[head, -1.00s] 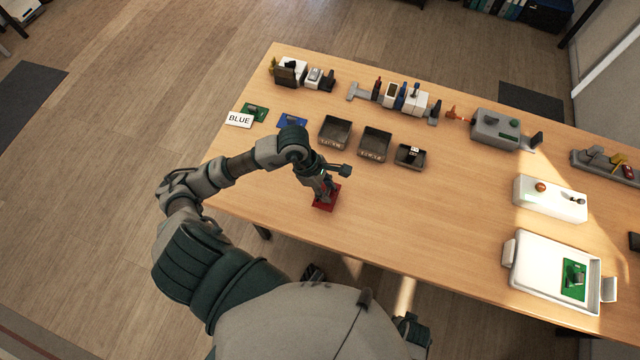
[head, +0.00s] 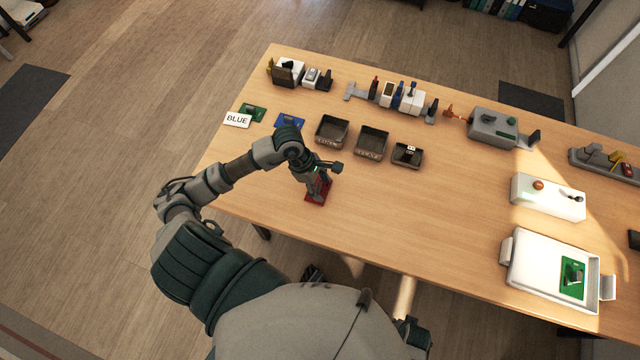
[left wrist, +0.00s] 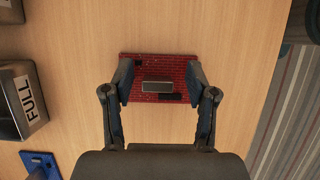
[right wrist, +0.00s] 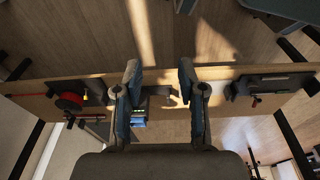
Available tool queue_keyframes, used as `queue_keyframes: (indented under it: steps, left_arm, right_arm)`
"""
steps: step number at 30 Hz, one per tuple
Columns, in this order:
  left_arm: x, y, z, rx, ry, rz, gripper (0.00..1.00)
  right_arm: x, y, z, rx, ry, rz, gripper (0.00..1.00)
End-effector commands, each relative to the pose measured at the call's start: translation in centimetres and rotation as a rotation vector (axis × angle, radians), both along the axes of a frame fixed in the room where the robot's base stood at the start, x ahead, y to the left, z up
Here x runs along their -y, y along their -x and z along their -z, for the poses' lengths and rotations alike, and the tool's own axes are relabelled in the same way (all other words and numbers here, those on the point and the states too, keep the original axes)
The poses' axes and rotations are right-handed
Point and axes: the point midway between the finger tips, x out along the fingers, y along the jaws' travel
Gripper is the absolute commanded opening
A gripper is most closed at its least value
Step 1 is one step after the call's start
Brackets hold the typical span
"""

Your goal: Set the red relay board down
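The red relay board (head: 316,194) is at the near left part of the table, below my left gripper (head: 319,180). In the left wrist view the red board (left wrist: 158,66) lies flat between the two fingers, which press against its left and right edges. It carries a grey block and a small dark connector. I cannot tell whether its underside touches the table top. My right gripper (right wrist: 160,82) is open and empty in the right wrist view, with its fingers well apart; it is not clearly visible in the head view.
Dark bins (head: 332,143) stand behind the gripper. A white tray (head: 530,278) holds a green board at the right. The table's middle (head: 430,215) is clear.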

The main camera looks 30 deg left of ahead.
Motion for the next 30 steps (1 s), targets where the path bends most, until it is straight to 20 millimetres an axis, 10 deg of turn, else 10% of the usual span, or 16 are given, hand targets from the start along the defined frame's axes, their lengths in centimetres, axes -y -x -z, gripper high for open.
queue_keyframes:
  steps: [30]
  left_arm:
    - [-4.7,1.1,-11.1,0.001,0.003,0.0,0.57]
  right_arm:
    - [0.4,0.6,1.7,-0.007,0.006,-0.002,0.4]
